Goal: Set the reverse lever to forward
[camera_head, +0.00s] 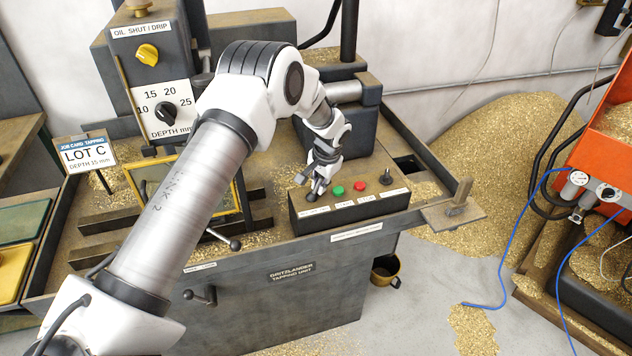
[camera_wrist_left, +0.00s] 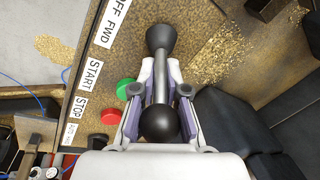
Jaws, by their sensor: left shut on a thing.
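The reverse lever (camera_wrist_left: 161,78) has a metal shaft, a black base and a black ball knob, shown in the left wrist view. My left gripper (camera_wrist_left: 159,92) is shut on it, with a finger on either side of the shaft. In the head view this gripper (camera_head: 317,183) is at the left end of the control box (camera_head: 345,212) and mostly hides the lever. The lever's label (camera_wrist_left: 109,22) is cut off and shows "FF FWD". I cannot tell which marked position the lever is in. My right gripper is not in view.
A green START button (camera_head: 338,191), a red STOP button (camera_head: 359,186) and a small black switch (camera_head: 387,177) sit right of the lever, close to my left gripper. The tapping machine's dark column (camera_head: 345,110) stands behind. Brass chips cover the bed.

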